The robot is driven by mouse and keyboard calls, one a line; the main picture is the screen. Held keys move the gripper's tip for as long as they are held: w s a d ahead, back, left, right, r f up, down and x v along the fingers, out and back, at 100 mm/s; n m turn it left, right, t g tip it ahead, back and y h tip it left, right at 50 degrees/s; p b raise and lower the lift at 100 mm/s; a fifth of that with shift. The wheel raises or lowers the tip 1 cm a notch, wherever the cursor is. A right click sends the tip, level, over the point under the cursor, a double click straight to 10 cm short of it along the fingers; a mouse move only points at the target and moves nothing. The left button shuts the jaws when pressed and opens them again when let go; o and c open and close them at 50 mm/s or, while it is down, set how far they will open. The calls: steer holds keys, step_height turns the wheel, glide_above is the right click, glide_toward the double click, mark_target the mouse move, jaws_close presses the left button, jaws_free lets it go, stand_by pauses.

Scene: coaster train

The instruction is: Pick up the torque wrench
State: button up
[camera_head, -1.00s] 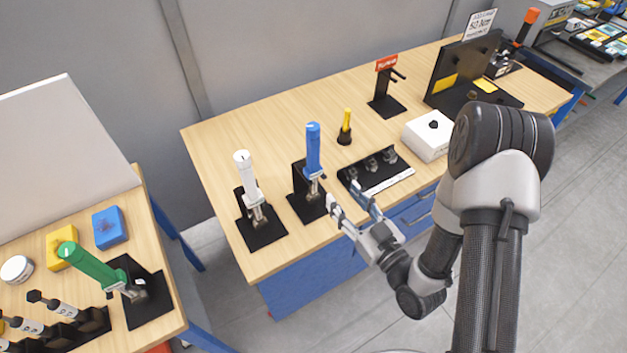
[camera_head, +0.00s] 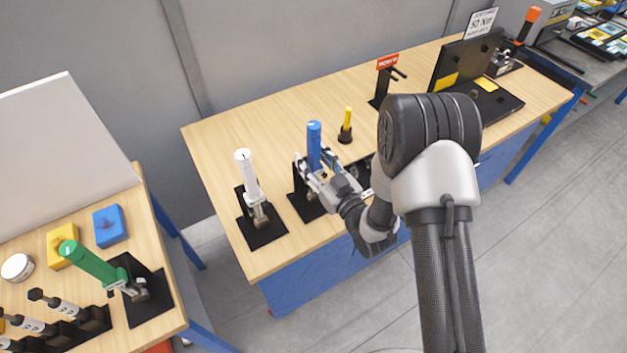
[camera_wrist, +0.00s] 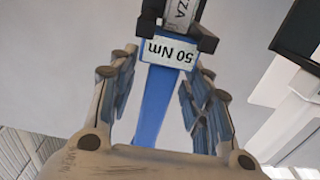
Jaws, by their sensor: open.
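A torque wrench with a blue handle (camera_head: 314,142) stands upright in a black stand on the middle table. In the wrist view its blue handle (camera_wrist: 154,108) bears a white "50 Nm" label. My gripper (camera_head: 314,164) is open, with a finger on either side of the blue handle. In the wrist view a gap shows between the handle and each finger; contact cannot be made out. My gripper hides the wrench's lower part in the head view. A similar white-handled wrench (camera_head: 247,175) stands to the left, and a green-handled one (camera_head: 88,262) leans on the left table.
A small yellow-handled tool (camera_head: 347,120) stands behind and right of the blue wrench. The table between the white wrench and the wall is clear.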

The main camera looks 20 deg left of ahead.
jaws_close()
stand_by(0.7)
stand_by(0.5)
steer(key=shift+w+r, duration=0.1)
